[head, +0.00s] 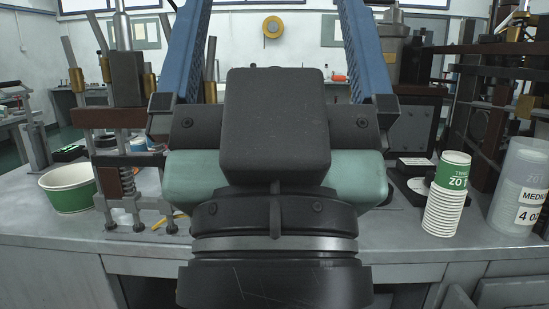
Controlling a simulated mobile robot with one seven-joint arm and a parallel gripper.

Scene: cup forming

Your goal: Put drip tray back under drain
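I cannot make out a drip tray or a drain in the head view. A large dark body, which looks like part of my arm, fills the middle of the picture and hides much of the bench behind it.
A grey bench (403,238) spans the picture. A green-and-white tub (70,188) stands at left, beside a metal fixture (117,180). At right stand stacked paper cups (445,205) and a clear labelled container (520,185). Some bench top is bare left of the cups.

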